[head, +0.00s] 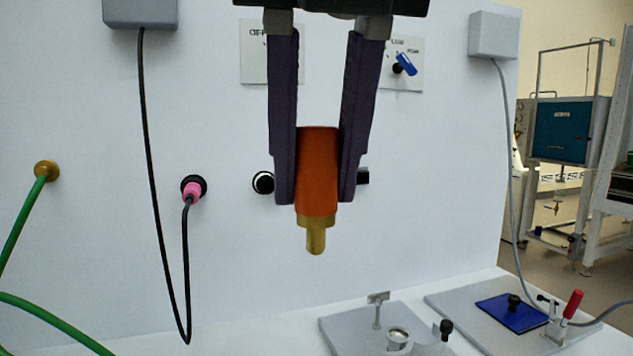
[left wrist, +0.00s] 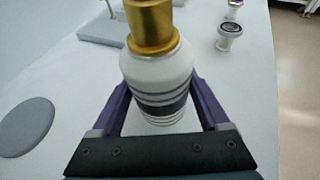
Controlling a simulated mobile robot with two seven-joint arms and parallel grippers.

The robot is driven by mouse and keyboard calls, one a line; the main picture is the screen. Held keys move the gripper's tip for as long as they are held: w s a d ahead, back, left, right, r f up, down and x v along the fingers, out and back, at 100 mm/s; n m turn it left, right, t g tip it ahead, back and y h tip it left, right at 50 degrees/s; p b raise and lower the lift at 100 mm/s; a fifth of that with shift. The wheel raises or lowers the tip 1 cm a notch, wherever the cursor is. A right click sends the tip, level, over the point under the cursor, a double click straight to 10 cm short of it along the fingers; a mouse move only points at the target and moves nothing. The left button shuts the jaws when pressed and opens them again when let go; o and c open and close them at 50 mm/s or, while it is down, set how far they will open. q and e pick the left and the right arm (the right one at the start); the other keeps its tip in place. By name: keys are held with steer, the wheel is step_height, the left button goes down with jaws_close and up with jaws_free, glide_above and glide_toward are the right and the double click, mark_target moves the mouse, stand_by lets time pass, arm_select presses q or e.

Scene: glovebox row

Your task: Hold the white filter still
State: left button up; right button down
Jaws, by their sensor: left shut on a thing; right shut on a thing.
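The white filter (left wrist: 155,75) is a white cylinder with dark and grey bands around it. It stands between the purple fingers of my left gripper (left wrist: 160,103), which is shut on it. A gold-coloured fitting (left wrist: 150,25) sits at the filter's upper end in the left wrist view. In the head view my right gripper (head: 318,195) points down and is shut on an orange cylinder (head: 318,170) with a stepped brass tip (head: 315,235). This piece hangs free in front of the white panel. The filter and my left gripper are not seen in the head view.
The white panel (head: 90,260) carries a pink plug (head: 192,188) with a black cable, a brass fitting (head: 46,171) with a green hose, and a blue switch (head: 405,64). Below stand a grey plate (head: 350,335) and a blue plate (head: 510,312) beside a red-handled clamp (head: 572,303).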

arm_select(q)
steer(key=o, duration=1.5)
